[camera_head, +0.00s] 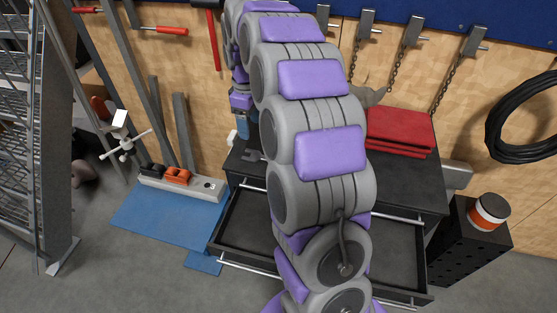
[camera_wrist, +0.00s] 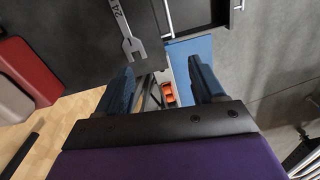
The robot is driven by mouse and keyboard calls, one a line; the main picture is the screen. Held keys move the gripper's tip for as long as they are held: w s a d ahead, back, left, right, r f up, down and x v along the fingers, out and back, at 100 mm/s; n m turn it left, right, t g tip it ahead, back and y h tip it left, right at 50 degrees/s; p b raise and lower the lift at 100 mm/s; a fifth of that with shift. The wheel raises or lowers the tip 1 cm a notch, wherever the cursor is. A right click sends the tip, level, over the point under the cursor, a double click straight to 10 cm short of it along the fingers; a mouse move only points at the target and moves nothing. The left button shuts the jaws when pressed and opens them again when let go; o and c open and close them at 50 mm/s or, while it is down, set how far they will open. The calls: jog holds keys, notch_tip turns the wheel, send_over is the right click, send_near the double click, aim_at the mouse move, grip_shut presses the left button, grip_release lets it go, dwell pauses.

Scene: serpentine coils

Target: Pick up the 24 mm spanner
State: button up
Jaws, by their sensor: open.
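The 24 mm spanner (camera_wrist: 131,42) is grey metal and marked "24". It lies on the dark cabinet top, its open jaw end near the edge, in the upper part of the wrist view; the rest runs out of the frame. In the head view its jaw end (camera_head: 252,155) shows at the left of the cabinet top (camera_head: 240,163), and my arm hides the rest. My gripper (camera_wrist: 161,64) is open with nothing between its blue fingers. The spanner is ahead and to the left of the fingers in the wrist view, apart from them. In the head view my gripper (camera_head: 243,133) is near the spanner's jaw end.
Folded red items (camera_head: 400,130) lie on the right of the cabinet top. An open drawer (camera_head: 243,222) juts out below it. A power strip with an orange part (camera_head: 177,177) stands at the left by a blue mat (camera_head: 160,215). A black perforated box (camera_head: 468,235) stands right.

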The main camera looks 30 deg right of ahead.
send_over(263, 157)
notch_tip(263, 157, down, 2)
jog(key=n, duration=0.1)
notch_tip(263, 157, down, 18)
jog(key=b, duration=0.3)
jog(key=shift+w, duration=0.1)
dwell(0.4)
grip_shut()
dwell(0.5)
